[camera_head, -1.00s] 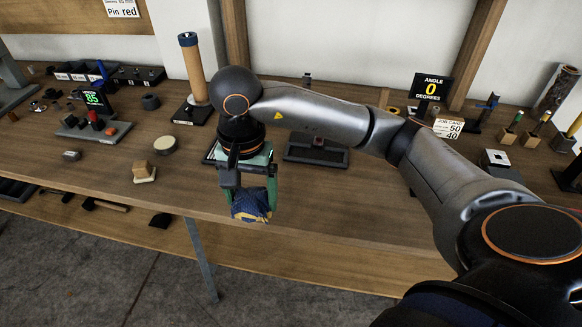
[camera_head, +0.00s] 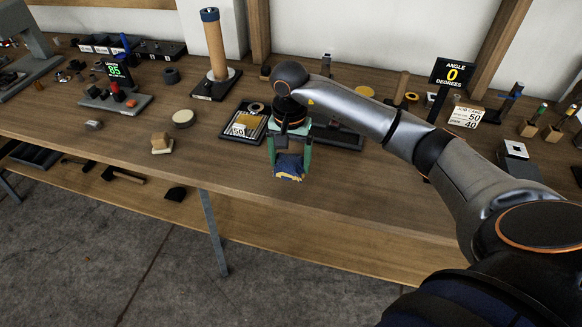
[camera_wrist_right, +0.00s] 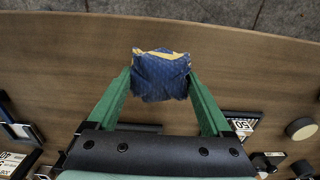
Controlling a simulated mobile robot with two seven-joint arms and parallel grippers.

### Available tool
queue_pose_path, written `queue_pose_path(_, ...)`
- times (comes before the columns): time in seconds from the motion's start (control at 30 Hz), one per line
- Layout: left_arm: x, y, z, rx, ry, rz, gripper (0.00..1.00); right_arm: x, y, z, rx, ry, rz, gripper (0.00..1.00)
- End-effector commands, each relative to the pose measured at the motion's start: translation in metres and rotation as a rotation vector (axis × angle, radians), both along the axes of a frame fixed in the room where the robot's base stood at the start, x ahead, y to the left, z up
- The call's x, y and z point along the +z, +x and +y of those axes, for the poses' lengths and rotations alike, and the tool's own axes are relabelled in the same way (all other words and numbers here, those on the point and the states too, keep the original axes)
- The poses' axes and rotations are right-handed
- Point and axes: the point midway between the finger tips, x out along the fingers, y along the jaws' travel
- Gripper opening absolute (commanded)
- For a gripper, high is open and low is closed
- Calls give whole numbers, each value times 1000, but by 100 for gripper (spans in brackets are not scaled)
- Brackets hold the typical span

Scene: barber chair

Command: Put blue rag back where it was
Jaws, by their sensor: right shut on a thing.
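The blue rag (camera_head: 289,167) is a crumpled dark blue cloth with yellowish edges. My right gripper (camera_head: 290,158) is shut on it, with a green finger on each side. In the right wrist view the rag (camera_wrist_right: 161,75) sits between the two green fingertips (camera_wrist_right: 160,82), over the bare wooden workbench (camera_wrist_right: 60,60). The gripper points down near the front part of the bench. I cannot tell whether the rag touches the bench top. My left gripper is not in view.
A wooden cylinder (camera_head: 214,48) stands on a black base. A sponge-like block (camera_head: 161,143) and a round disc (camera_head: 183,118) lie left. The front strip of the bench is clear.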

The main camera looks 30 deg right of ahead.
Motion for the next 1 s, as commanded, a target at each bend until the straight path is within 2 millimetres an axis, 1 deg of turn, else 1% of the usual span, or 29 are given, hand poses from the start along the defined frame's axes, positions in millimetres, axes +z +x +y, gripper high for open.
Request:
queue_pose_path(0.17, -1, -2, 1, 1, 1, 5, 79, -9, 5, -5, -1, 1, 1, 39)
queue_pose_path(0.4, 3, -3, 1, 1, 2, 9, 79, -39, 5, -6, 1, 2, 1, 39)
queue_pose_path(0.63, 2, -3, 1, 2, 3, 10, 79, -41, 6, -7, 1, -1, -2, 39)
queue_pose_path(0.77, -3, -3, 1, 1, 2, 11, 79, -45, 6, -7, 1, -1, -2, 39)
queue_pose_path(0.8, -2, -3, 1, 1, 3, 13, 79, -45, 6, -7, 1, 0, -1, 86)
queue_pose_path(0.93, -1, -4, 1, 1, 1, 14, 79, -44, 6, -7, 1, 0, -1, 100)
queue_pose_path(1.0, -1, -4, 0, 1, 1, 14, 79, -44, 6, -7, 1, 0, -1, 100)
